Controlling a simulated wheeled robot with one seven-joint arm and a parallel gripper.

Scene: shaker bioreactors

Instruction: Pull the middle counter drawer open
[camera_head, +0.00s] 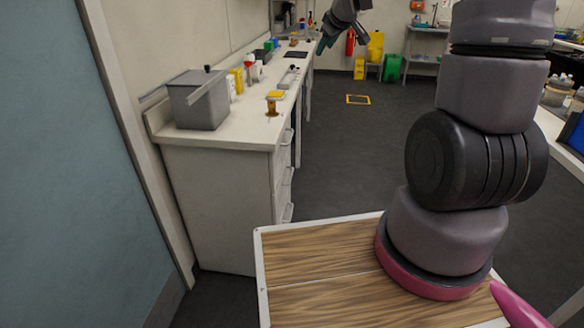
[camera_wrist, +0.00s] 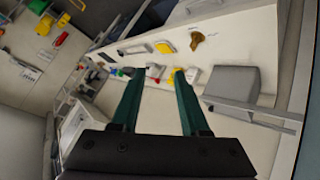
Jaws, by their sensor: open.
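The white counter (camera_head: 205,150) runs along the left wall in the head view, with a stack of drawers at its near end. The middle drawer (camera_head: 281,180) shows only as a narrow, steeply angled front with a pale bar handle (camera_head: 288,175). It looks shut, flush with the drawers above and below. My gripper (camera_head: 324,46) is above the counter's far part, away from the drawer handles. In the wrist view its two green fingers (camera_wrist: 156,76) are apart with nothing held between them. I cannot make out the middle drawer in the wrist view.
A grey box (camera_head: 199,99) stands on the counter's near end; it also shows in the wrist view (camera_wrist: 232,86). A yellow-topped item (camera_head: 273,103) and several small containers stand along the counter. The dark floor (camera_head: 340,150) right of the drawers is clear.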

